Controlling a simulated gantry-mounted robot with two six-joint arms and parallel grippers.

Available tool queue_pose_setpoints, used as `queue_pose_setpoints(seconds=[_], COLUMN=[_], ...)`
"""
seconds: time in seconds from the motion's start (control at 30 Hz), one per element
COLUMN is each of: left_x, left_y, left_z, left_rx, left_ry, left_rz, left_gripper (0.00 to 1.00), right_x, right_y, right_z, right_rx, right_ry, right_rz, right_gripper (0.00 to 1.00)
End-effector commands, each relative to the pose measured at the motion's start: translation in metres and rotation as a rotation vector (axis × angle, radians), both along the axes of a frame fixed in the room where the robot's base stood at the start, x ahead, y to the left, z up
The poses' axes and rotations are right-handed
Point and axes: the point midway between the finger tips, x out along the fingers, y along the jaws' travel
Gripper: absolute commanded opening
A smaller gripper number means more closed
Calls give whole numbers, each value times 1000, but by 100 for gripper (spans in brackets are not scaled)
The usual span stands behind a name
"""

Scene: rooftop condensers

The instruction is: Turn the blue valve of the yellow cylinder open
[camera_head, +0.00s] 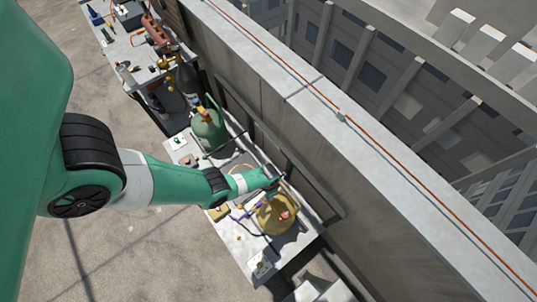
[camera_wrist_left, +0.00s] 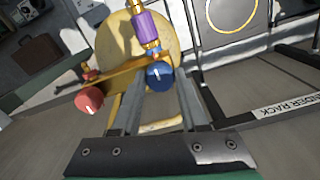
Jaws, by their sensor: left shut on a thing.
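The yellow cylinder (camera_head: 270,217) stands on the near part of the light bench, and it fills the upper middle of the left wrist view (camera_wrist_left: 108,50). Its blue valve (camera_wrist_left: 159,74) is a round knob right at my fingertips, below a purple fitting (camera_wrist_left: 152,28). A red knob (camera_wrist_left: 89,99) sits to the left on the same brass piece. My left gripper (camera_wrist_left: 160,88) is shut on the blue valve, one finger on each side. In the head view my left gripper (camera_head: 276,184) reaches over the cylinder and hides the blue valve. My right gripper is not in view.
A green cylinder (camera_head: 209,133) stands farther back on the bench. A second bench (camera_head: 128,50) behind it holds tools and fittings. A concrete parapet (camera_head: 330,125) runs close along the right. A dark rack bar with a label (camera_wrist_left: 287,108) shows right of my fingers.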

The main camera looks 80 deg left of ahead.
Motion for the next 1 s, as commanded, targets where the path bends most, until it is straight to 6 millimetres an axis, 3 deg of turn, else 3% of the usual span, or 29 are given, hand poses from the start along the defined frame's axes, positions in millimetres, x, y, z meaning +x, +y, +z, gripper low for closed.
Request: queue_pose_setpoints(seconds=[0.27, 0.3, 0.43, 0.77, 1.0], left_x=[0, 0, 0, 0, 1], left_y=[0, 0, 0, 0, -1], left_z=[0, 0, 0, 2, 36], left_rx=[0, 0, 0, 0, 0], left_ry=[0, 0, 0, 0, 0], left_rz=[13, 13, 12, 10, 8], left_gripper=[0, 49, 72, 74, 74], right_x=[0, 0, 0, 0, 0], right_y=[0, 0, 0, 0, 0], right_z=[0, 0, 0, 3, 36], right_rx=[0, 0, 0, 0, 0], right_ry=[0, 0, 0, 0, 0], right_rz=[0, 0, 0, 0, 0], right_gripper=[0, 0, 0, 0, 0])
